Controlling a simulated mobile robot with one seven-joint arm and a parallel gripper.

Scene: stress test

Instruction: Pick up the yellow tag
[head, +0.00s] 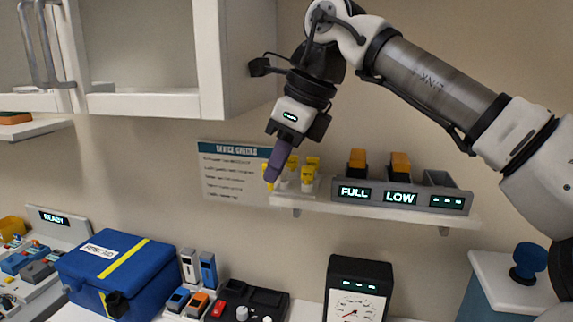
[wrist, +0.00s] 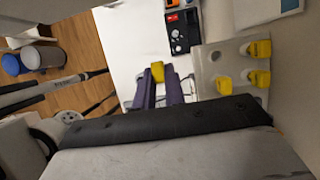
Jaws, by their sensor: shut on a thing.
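My gripper (head: 271,176) points down at the left end of the wall shelf. In the wrist view its purple fingers (wrist: 159,92) are shut on a yellow tag (wrist: 157,71), held at the fingertips. The held tag (head: 267,175) shows as a small yellow patch beside the fingers in the head view, mostly hidden by them. Several similar yellow pieces stand on the shelf just to the right of my gripper, among them one front piece (head: 308,172). In the wrist view they stand on a pale plate (wrist: 209,63), apart from the held tag.
The white shelf (head: 400,213) also bears a grey charger (head: 420,197) with orange-topped batteries, marked FULL and LOW. An open wall cabinet (head: 208,60) hangs at the upper left. Below are a blue first-aid box (head: 130,272) and a dial scale (head: 358,290). Open air lies left of my gripper.

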